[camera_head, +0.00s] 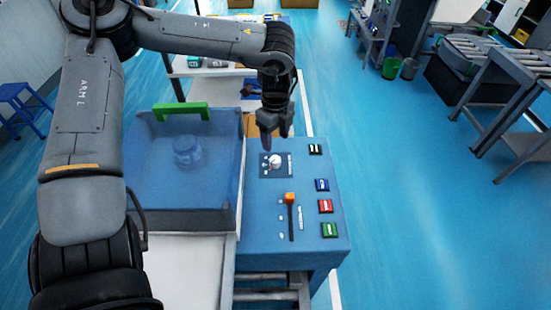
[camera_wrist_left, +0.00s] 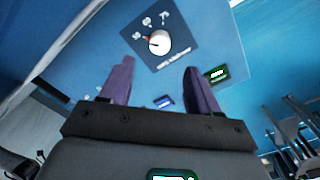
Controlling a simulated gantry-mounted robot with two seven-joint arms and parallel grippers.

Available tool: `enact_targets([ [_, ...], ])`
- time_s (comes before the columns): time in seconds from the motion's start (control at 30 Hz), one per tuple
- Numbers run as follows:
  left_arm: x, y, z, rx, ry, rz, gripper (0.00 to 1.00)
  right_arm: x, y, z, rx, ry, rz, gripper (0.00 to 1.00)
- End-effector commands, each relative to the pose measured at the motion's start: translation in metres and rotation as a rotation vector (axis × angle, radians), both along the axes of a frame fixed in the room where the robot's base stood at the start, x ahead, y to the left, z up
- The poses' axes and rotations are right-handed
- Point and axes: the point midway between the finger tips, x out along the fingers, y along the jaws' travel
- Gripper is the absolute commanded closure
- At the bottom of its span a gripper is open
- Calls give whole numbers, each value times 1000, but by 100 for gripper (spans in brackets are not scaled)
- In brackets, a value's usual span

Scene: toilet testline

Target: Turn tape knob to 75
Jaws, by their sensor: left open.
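The tape knob (camera_head: 275,161) is a small round white knob on a dark square plate on the blue control panel (camera_head: 262,224). In the left wrist view the knob (camera_wrist_left: 158,43) has a red-orange mark on its left side and white symbols around it on the dark plate (camera_wrist_left: 166,22). The symbols are too small to read surely. My left gripper (camera_head: 268,147) is just behind the knob in the head view. In the left wrist view its two purple fingers (camera_wrist_left: 158,72) are apart and empty, with the knob beyond the tips. My right gripper is not in view.
An orange-topped lever (camera_head: 289,198) stands in a slot nearer the front. A column of coloured buttons, with a red one (camera_head: 325,206), lines the right side. A blue see-through box with a green handle (camera_head: 181,110) stands left of the panel.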

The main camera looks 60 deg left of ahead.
Motion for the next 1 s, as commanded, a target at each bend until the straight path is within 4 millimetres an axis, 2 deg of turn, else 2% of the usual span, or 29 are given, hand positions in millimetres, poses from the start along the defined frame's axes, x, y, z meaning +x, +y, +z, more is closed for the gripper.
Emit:
enact_targets([
  [0.3,-1,0,-53,-1,4,2,38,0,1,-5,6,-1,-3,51],
  [0.5,-1,0,-77,-2,2,2,38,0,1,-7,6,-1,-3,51],
  [0.7,-1,1,-87,0,1,2,38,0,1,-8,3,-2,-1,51],
  [1.0,0,0,-88,0,0,2,38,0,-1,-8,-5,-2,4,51],
])
